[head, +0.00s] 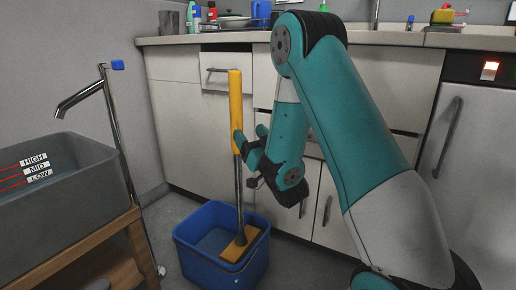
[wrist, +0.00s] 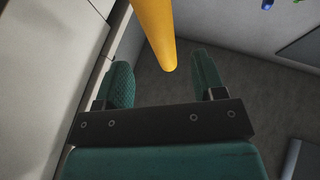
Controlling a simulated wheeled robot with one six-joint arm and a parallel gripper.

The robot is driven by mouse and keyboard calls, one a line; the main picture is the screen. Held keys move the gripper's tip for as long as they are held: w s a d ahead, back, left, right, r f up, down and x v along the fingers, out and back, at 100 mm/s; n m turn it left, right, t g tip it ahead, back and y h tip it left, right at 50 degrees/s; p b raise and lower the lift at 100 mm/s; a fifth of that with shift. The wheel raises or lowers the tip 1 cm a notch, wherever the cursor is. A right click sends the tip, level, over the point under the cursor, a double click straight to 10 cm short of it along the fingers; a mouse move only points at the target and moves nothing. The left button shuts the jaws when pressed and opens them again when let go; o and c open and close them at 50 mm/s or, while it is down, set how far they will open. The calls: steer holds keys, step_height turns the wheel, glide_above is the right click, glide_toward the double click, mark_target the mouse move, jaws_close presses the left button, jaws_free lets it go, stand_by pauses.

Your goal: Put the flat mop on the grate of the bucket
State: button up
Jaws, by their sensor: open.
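The flat mop stands nearly upright in the head view, with a yellow handle (head: 235,98), a metal shaft and a flat yellow head (head: 241,244). Its head lies tilted over the right part of the blue bucket (head: 222,266), which stands on the floor. I cannot make out the grate or tell what the head rests on. My gripper (head: 249,139) is open at the lower end of the yellow handle. In the wrist view, the handle (wrist: 158,32) shows between and beyond my open fingers (wrist: 165,83); I cannot tell whether they touch it.
White cabinets (head: 178,125) stand behind the mop, under a counter with dishes and bottles. A grey sink (head: 60,210) on a wooden stand (head: 85,260) is at the left, with a metal tap (head: 110,110). Some floor is clear around the bucket.

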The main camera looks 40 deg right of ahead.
steer(key=s+a+f+g+y+b, duration=0.2)
steer(key=s+a+f+g, duration=0.15)
steer(key=a+g, duration=0.45)
steer(key=s+a+f+g+y+b, duration=0.1)
steer(key=s+a+f+g+y, duration=0.3)
steer(key=a, duration=0.6)
steer(key=s+a+n+g, duration=0.4)
steer(key=s+g, duration=0.1)
steer(key=s, duration=0.5)
steer(key=s+a+n+g, duration=0.4)
steer(key=s+g, duration=0.2)
steer(key=s, duration=0.4)
steer(key=shift+a+r, duration=0.3)
steer(key=shift+r, duration=0.05)
